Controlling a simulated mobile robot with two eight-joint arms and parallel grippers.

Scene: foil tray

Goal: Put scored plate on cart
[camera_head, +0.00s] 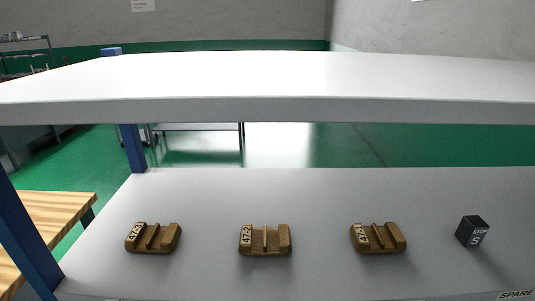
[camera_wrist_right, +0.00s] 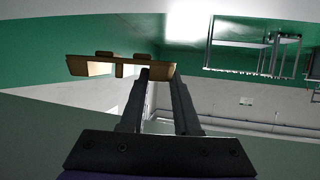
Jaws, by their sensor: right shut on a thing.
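In the right wrist view my right gripper (camera_wrist_right: 160,75) is shut on a tan-brown plate-like piece (camera_wrist_right: 92,68). The piece has two low bumps on one edge and a short rib on the other, and most of it extends left of the fingers. I cannot tell whether it is scored. In the head view three brown grooved blocks stand in a row on the lower shelf: left (camera_head: 153,238), middle (camera_head: 265,240) and right (camera_head: 378,238). Neither gripper shows in the head view.
A white upper shelf (camera_head: 300,75) spans above the grey lower shelf (camera_head: 210,195), with blue posts at left. A wooden bench (camera_head: 45,210) is left. A metal frame (camera_wrist_right: 240,42) shows in the wrist view.

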